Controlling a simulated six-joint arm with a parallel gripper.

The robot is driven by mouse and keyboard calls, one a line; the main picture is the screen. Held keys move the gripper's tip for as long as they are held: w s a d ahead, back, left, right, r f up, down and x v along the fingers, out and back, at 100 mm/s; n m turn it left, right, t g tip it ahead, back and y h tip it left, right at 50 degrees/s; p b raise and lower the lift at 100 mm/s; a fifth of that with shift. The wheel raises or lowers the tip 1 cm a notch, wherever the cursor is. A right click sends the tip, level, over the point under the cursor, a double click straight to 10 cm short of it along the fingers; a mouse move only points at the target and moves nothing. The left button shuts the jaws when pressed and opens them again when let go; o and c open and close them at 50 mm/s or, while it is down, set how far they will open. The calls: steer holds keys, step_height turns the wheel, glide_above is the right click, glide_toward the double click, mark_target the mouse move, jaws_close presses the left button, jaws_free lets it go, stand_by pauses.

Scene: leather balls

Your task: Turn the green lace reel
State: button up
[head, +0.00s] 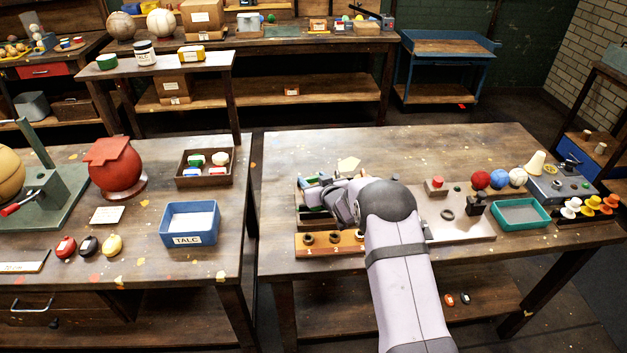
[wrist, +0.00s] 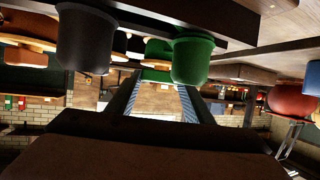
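My gripper (head: 318,195) reaches left, low over the table at the left end of the right-hand workbench. In the wrist view its two fingers (wrist: 160,95) stand apart. A green round piece (wrist: 156,74), partly hidden, shows between or just beyond the fingertips. I cannot tell whether they touch it. A larger green cylinder (wrist: 193,60) is nearer the camera, beside the right finger, and looks upside down in this view. Which green piece is the lace reel is unclear. In the head view a green patch (head: 311,181) shows by the gripper; my arm hides much there.
A dark cylinder (wrist: 86,40) stands left of the fingers in the wrist view. An orange rack (head: 345,250) with dark round pieces lies in front of the gripper. To the right are a metal plate (head: 470,225), a teal tray (head: 520,228) and several balls.

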steer(key=shift+a+f+m+h+b, duration=0.15)
steer(key=shift+m+h+b, duration=0.25)
steer(key=shift+b, duration=0.6)
steer(key=shift+b, duration=0.35)
steer(key=shift+a+m+h+b, duration=0.2)
steer(key=shift+m+h+b, duration=0.6)
steer(key=shift+h, duration=0.1)
steer(key=shift+a+r+m+h+p, duration=0.1)
steer(key=shift+r+m+h+p, duration=0.1)
steer(key=shift+m+h+p, duration=0.45)
steer(key=shift+a+r+m+h+p, duration=0.1)
steer(key=shift+r+m+h+p, duration=0.05)
steer(key=shift+m+h+p, duration=0.5)
steer(key=m+h+p, duration=0.2)
steer(key=shift+a+f+h, duration=0.1)
steer(key=shift+a+h, duration=0.05)
steer(key=shift+h, duration=0.25)
steer(key=shift+w+a+f+m+g+h+b, duration=0.15)
steer(key=shift+m+g+h+b, duration=0.25)
steer(key=shift+m+h, duration=0.2)
steer(key=shift+d+f+m+g+h+b, duration=0.1)
steer(key=shift+m+g+h+b, duration=0.25)
steer(key=shift+m+h, duration=0.2)
steer(key=shift+a+m+g+h+b, duration=0.1)
steer(key=shift+m+g+h+b, duration=0.15)
steer(key=shift+m+h+b, duration=0.4)
steer(key=shift+r+b, duration=0.1)
steer(key=shift+b, duration=0.4)
steer(key=shift+w+r, duration=0.1)
steer(key=shift+r, duration=0.1)
